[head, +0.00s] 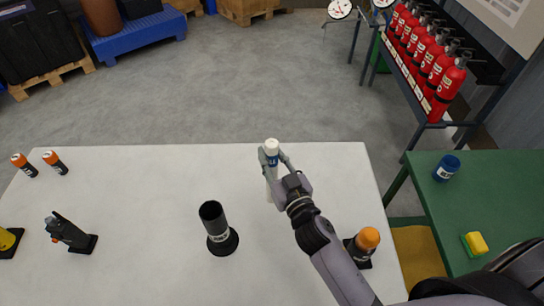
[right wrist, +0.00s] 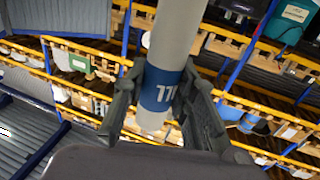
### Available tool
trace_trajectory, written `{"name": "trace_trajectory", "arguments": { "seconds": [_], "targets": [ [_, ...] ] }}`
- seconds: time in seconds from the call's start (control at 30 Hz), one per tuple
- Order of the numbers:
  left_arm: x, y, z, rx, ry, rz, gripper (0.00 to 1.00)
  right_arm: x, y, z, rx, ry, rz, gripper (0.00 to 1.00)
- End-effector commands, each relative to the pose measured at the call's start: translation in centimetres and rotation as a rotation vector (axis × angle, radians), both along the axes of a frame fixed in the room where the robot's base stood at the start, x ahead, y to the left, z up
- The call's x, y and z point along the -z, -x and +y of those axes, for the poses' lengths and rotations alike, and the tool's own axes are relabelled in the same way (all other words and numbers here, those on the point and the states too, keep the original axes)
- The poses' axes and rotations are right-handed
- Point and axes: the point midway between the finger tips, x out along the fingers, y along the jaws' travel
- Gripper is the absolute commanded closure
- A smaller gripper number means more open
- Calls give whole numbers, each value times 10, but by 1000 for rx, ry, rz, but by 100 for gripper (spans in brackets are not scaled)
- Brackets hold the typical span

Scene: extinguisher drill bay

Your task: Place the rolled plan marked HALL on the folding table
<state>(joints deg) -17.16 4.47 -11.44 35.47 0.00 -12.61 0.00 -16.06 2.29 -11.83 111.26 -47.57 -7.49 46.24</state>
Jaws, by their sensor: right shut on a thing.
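My right gripper (head: 279,166) is shut on a white rolled plan (head: 271,146) with a blue band. The roll is upright at the far edge of the white table (head: 140,190); I cannot tell whether its lower end touches the top. In the right wrist view the fingers (right wrist: 168,105) close on both sides of the roll (right wrist: 174,45) at its blue band. White marks show on the band, but I cannot read them as HALL. No folding parts of the white table show. My left gripper is not in view.
On the white table stand a black open tube holder (head: 212,222), an orange-capped item (head: 366,240) by my arm, a black device (head: 70,233) and two orange-capped cylinders (head: 54,162). A green table (head: 500,200) stands right. Red extinguishers (head: 446,82) line a rack beyond.

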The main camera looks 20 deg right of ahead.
Motion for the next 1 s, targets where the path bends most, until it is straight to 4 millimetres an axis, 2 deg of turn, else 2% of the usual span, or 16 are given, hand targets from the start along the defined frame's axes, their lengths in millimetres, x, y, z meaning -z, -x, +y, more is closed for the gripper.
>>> {"name": "trace_trajectory", "arguments": {
  "seconds": [0.13,0.17,0.43,0.7,0.83,1.0],
  "targets": [
    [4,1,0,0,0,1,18,5,0,0,0,0,-1,100],
    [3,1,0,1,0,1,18,4,0,0,0,0,0,73],
    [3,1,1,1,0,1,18,3,0,0,0,0,0,55],
    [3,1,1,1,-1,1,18,3,0,0,0,0,0,54],
    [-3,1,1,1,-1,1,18,-4,0,0,0,1,0,54],
    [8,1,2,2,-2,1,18,3,28,-3,0,-1,3,54]
  ]
}}
